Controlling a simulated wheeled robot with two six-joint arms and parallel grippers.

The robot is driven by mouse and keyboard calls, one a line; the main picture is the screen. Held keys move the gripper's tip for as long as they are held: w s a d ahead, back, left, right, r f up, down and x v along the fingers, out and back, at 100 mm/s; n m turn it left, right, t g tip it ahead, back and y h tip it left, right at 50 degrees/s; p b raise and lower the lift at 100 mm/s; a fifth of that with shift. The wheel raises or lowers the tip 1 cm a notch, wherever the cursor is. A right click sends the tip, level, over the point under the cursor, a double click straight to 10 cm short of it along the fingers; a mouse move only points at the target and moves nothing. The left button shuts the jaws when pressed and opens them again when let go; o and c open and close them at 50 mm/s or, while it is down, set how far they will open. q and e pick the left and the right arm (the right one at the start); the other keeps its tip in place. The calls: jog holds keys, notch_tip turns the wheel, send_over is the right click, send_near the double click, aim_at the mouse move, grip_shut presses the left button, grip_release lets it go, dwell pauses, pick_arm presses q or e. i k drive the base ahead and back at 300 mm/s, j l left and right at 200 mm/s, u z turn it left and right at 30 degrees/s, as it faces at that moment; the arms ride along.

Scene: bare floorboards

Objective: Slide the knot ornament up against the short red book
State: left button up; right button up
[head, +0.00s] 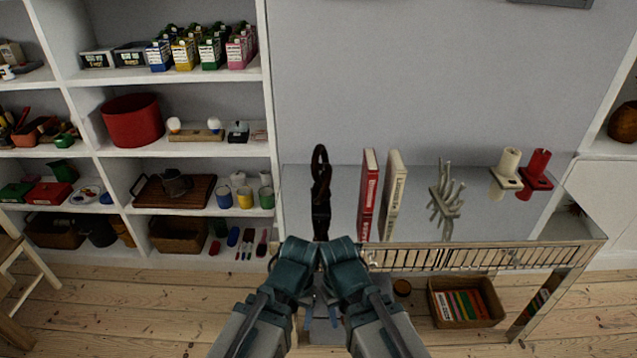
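A dark, looped ornament (321,178), which looks like the knot ornament, stands upright on the console table's top, left of the books. The red book (368,195) stands upright to its right, with a clear gap between them. A cream book (392,195) stands just right of the red one. My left gripper (293,262) and my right gripper (343,262) are close together at the table's front edge, below the ornament in the picture. Their fingers are not clearly visible, so I cannot tell whether they are open. The ornament's base is partly hidden near my arms.
A grey branching hand-like ornament (446,200), a cream candle holder (508,168) and a red one (537,170) stand farther right on the table (420,225). A basket of books (466,303) is below. Filled shelves (180,149) stand at left.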

aim_at(320, 193)
jog(key=i+j, duration=0.15)
jog(key=j, duration=0.25)
jog(key=i+j, duration=0.15)
jog(key=j, duration=0.25)
jog(key=i+j, duration=0.15)
jog(key=j, duration=0.2)
jog(key=i+j+z, duration=0.1)
jog(key=j, duration=0.3)
jog(key=i+j, duration=0.2)
jog(key=j, duration=0.2)
jog(key=i+j, duration=0.1)
jog(key=j, duration=0.3)
jog(key=i+j, duration=0.15)
jog(key=j, duration=0.25)
jog(key=i+j, duration=0.15)
jog(key=j, duration=0.25)
jog(key=z, duration=0.05)
